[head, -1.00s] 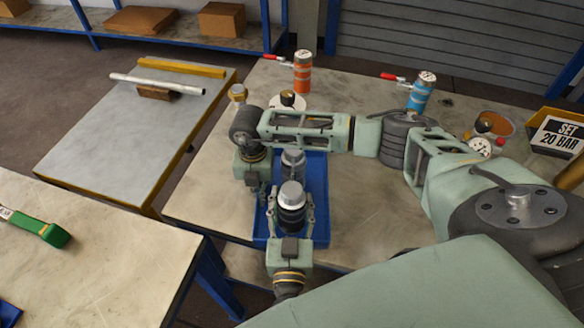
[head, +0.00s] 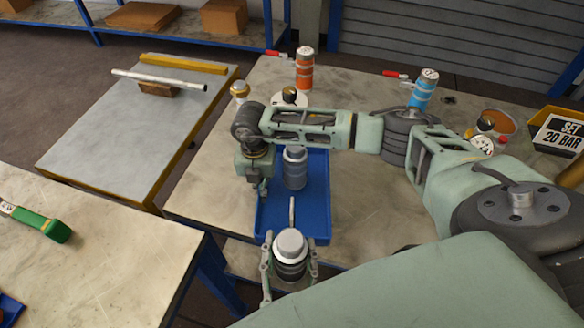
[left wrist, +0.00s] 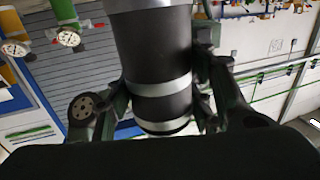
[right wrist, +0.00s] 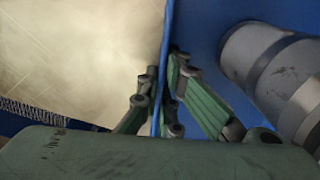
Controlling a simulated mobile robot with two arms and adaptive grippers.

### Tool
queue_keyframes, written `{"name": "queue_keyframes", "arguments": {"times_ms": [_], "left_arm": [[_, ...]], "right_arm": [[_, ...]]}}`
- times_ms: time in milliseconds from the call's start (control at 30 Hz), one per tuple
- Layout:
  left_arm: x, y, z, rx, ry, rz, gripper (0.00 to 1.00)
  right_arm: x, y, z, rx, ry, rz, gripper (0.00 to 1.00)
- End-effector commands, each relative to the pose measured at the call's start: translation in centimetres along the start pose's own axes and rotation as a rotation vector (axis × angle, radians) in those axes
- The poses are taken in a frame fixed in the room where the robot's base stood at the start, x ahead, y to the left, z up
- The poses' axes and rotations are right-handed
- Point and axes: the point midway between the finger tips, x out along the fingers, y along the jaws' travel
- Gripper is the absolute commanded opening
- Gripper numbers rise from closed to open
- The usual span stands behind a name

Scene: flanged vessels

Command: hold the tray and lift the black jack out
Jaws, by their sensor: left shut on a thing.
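The black jack (head: 290,266), dark with a silver top, is in my left gripper (head: 290,274) at the near end of the blue tray (head: 270,222). In the left wrist view the fingers close around the banded jack (left wrist: 155,65) from both sides. It overlaps the tray's near edge; its bottom is hidden in the head view. A grey jack (head: 295,170) stands in the tray's far part. My right gripper (right wrist: 160,85) straddles the tray's left wall, its fingers close against both faces. The grey jack also shows in the right wrist view (right wrist: 265,65).
An orange cylinder (head: 304,68) and a blue cylinder (head: 424,92) stand behind the tray. A yellow bin with a sign (head: 560,137) is at the right. A separate table with a green-handled tool (head: 40,222) is at the left. The bench left of the tray is clear.

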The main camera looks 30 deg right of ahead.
Motion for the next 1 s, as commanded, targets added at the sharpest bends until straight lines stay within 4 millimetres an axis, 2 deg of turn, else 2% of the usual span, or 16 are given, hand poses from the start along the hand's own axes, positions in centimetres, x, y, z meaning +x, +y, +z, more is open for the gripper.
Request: {"name": "queue_keyframes", "arguments": {"times_ms": [100,300,667,700,900,1000], "left_arm": [[-2.1,0.0,-0.2,-0.002,0.003,0.001,0.0],[-3.9,0.0,-0.2,-0.001,0.004,-0.001,0.0],[-4.3,0.0,-0.3,-0.002,0.005,-0.002,0.0],[-4.3,0.0,-0.2,-0.002,0.005,-0.002,0.0],[-4.3,0.0,-0.2,-0.002,0.005,-0.002,0.0],[-4.3,0.0,-0.2,-0.002,0.005,-0.002,0.0]], "right_arm": [[0.0,0.0,-0.1,-0.001,0.0,-0.001,0.0],[0.0,0.0,-0.1,-0.001,0.001,-0.001,0.0],[0.0,0.0,-0.1,-0.001,0.002,-0.001,0.0],[0.0,0.0,-0.1,-0.001,0.002,-0.001,0.07],[0.0,0.0,-0.1,-0.001,0.002,-0.001,0.24],[0.0,0.0,-0.1,-0.001,0.002,-0.001,0.27]]}}
